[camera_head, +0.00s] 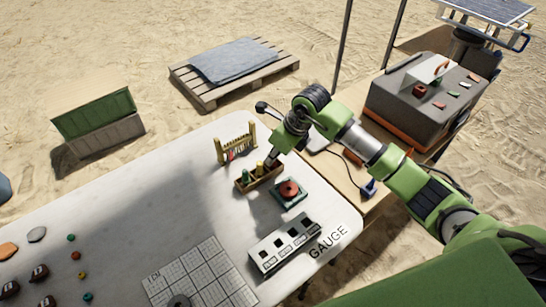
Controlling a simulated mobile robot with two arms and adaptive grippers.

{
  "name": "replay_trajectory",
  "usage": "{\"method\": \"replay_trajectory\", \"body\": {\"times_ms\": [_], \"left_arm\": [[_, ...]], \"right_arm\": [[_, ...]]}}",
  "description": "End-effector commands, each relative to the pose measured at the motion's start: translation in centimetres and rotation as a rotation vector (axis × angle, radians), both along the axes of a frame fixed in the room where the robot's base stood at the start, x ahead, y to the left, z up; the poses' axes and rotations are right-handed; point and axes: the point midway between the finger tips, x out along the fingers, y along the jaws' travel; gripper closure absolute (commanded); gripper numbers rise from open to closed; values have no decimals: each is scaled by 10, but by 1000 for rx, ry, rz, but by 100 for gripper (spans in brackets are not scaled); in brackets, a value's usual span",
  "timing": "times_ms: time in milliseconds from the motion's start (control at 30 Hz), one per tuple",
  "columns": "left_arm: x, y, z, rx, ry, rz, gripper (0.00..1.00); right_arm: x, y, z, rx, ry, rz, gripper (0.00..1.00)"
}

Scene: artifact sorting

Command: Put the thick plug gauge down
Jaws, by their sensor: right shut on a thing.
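My right gripper (272,161) reaches in from the right, low over the right end of a small wooden holder (243,187) on the white table. It is shut on the thick plug gauge, which is mostly hidden by the fingers. Yellow and green plug pieces (259,169) stand in the holder, close beside the fingertips. I cannot tell whether the held gauge touches the holder. My left gripper is not in view.
A teal tray (280,200) with a red round piece lies just right of the holder. A yellow rack (252,134) stands behind it. The table's middle left is clear.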

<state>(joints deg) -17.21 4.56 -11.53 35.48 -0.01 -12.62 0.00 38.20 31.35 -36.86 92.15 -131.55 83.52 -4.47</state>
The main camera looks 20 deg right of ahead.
Motion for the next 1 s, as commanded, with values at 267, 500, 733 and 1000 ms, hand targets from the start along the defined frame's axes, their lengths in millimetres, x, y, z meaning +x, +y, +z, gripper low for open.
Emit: {"method": "replay_trajectory", "body": {"times_ms": [267,500,733,1000], "left_arm": [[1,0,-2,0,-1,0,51],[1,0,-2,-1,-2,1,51],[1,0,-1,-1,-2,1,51],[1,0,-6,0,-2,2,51]], "right_arm": [[0,0,-2,0,0,0,72],[0,0,-2,0,0,0,72],[-5,-5,18,0,-4,-1,72],[-22,-19,73,-1,-5,-1,72]]}}
